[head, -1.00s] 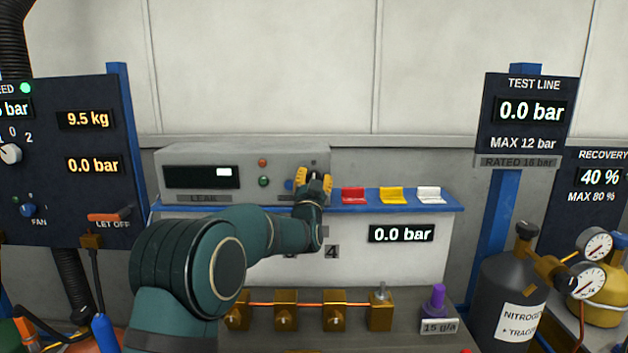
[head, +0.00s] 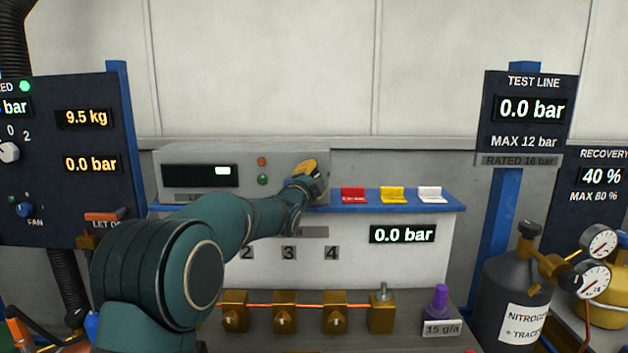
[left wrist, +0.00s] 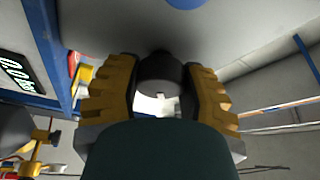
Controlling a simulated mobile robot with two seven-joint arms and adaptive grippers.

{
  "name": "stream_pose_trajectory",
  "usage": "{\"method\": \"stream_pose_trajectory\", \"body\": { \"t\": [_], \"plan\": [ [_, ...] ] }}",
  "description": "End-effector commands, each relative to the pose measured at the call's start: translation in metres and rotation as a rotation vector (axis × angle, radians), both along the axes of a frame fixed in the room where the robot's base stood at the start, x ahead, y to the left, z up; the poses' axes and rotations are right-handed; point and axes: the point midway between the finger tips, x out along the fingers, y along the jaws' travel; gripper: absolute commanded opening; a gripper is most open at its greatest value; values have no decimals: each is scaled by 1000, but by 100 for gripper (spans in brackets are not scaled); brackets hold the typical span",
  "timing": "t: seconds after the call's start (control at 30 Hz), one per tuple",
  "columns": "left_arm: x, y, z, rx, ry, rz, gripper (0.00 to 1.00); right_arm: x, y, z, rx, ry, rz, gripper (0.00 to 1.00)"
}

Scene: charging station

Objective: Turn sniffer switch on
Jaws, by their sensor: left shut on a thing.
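The sniffer (head: 200,155) is a grey box on the bench shelf, with a dark display (head: 199,175), a small orange lamp (head: 262,161) and a green one (head: 263,180) on its front. My left gripper (head: 309,172) is at the right end of that front. The left wrist view shows its yellow fingers shut on a dark round knob (left wrist: 160,72), which I take for the sniffer switch. The knob sits between the fingers against the grey panel. In the head view my gripper hides the knob, so its setting cannot be read. My right gripper is not in view.
Red (head: 353,195), yellow (head: 392,194) and white (head: 431,194) pieces stand on the blue shelf edge, right of my gripper. Brass valves (head: 284,312) stand below. A dark gas cylinder (head: 515,290) is at the right. The wall above is clear.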

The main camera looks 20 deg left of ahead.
Motion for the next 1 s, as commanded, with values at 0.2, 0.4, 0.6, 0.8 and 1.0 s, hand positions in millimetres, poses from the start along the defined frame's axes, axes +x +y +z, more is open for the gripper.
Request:
{"method": "stream_pose_trajectory", "body": {
  "t": [0.2, 0.4, 0.6, 0.8, 1.0],
  "plan": [
    [0, 0, 4, 198, 51, 0, 6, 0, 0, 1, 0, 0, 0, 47],
    [0, -1, 4, 368, 100, 0, 6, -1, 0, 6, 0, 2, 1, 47],
    [0, 0, 4, 502, 138, 0, 6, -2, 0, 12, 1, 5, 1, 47],
    [0, -1, 3, 591, 164, 0, 6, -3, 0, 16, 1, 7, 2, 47],
    [0, -1, 2, 638, 177, 0, 6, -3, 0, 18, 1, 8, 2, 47]
  ]
}}
